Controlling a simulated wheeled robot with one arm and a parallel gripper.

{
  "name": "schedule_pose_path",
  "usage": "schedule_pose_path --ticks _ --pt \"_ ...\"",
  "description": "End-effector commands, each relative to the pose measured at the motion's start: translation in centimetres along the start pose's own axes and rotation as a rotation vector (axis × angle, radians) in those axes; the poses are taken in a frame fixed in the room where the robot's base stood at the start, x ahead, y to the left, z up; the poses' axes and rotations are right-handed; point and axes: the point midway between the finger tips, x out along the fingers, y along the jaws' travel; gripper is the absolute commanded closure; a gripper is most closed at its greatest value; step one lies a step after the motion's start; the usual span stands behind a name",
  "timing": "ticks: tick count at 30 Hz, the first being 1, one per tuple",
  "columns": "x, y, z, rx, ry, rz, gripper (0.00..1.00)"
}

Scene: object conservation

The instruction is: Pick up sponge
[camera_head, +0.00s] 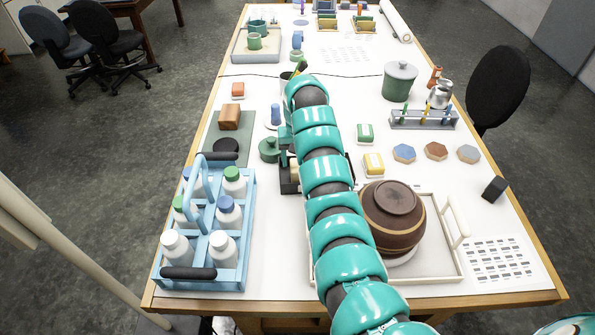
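No block can be told for certain as the sponge. Three small two-tone blocks lie apart on the white table: a yellow and white one (374,164) right of my arm, a green and white one (365,133) just behind it, and an orange and white one (238,90) at the left. My teal segmented arm reaches from the front edge toward the table's middle and hides what lies beneath it. My gripper cannot be made out clearly behind the arm, and neither can anything it may hold.
A blue bottle carrier (247,270) stands front left. A brown pot (394,206) sits on a tray (440,271) at the front right, close to my arm. A lidded green jar (398,83) and a tube rack (424,121) stand at the right. Hexagonal tiles (436,151) lie nearby.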

Motion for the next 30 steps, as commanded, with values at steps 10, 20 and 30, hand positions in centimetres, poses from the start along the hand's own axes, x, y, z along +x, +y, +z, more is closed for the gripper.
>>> schedule_pose_path --ticks 10,20,30 --pt "1.1 0.0 -0.1 0.002 0.001 -0.001 0.36" --pt "3.7 -0.4 -0.1 -0.001 -0.005 -0.001 0.36" --pt "5.8 -0.3 -0.3 0.001 0.002 -0.003 0.36"
